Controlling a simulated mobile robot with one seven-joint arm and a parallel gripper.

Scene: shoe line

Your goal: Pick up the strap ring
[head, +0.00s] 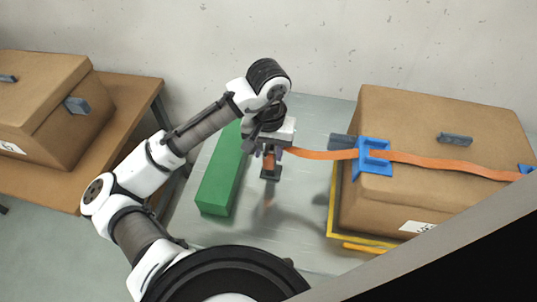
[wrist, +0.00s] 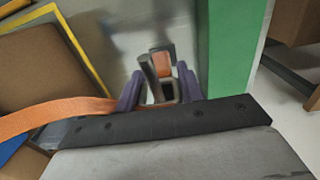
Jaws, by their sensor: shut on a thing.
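My gripper (head: 272,152) is shut on the strap ring (head: 270,175), a dark frame with an orange piece of strap in it. The ring hangs below the fingers and appears to be held above the grey table. In the wrist view the ring (wrist: 150,76) sits between the two purple fingers (wrist: 160,90); the fingers hide part of it. The orange strap (head: 320,154) runs from my gripper to the right, through a blue bracket (head: 372,157) and over the top of the cardboard box (head: 430,125).
A long green block (head: 222,178) lies left of my gripper. A yellow frame (head: 335,215) borders the box's base on the grey table (head: 300,245). Another box (head: 40,90) stands on a brown table (head: 125,105) at the left. Table in front of my gripper is clear.

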